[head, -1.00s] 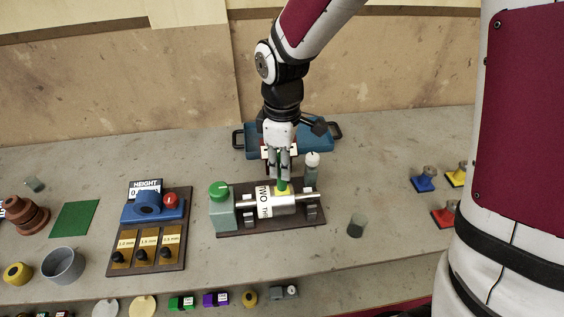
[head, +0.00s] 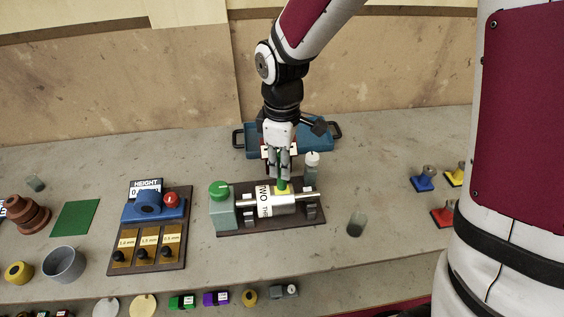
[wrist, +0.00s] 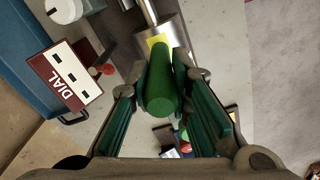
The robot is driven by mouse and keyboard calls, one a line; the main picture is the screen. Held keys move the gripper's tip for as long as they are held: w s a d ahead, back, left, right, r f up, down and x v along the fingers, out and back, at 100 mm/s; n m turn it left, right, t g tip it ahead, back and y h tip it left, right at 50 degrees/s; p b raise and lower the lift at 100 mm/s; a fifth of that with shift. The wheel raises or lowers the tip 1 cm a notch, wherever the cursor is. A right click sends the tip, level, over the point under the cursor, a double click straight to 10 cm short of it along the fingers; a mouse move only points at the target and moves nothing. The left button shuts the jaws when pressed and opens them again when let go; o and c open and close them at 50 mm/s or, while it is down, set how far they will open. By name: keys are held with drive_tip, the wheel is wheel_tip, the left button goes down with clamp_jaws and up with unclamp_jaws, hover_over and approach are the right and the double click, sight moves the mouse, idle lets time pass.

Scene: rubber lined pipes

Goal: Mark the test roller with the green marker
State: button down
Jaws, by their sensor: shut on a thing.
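The test roller (head: 283,203) is a silver cylinder with a white label reading TWO, lying across a dark stand with a green-knobbed block at its left end. The roller also shows in the wrist view (wrist: 160,38), with a yellow patch (wrist: 157,42) on it. My gripper (head: 280,177) is shut on the green marker (wrist: 162,85) and holds it above the roller. The marker's lower end meets the yellow patch in the pictures; whether it touches is hidden.
A blue tray (head: 326,148) stands behind the stand. Blue, yellow and red stamp-like pieces (head: 424,184) lie further right.

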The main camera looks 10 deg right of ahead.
drive_tip(key=shift+r+p, duration=1.8)
drive_tip(key=shift+r, duration=1.7)
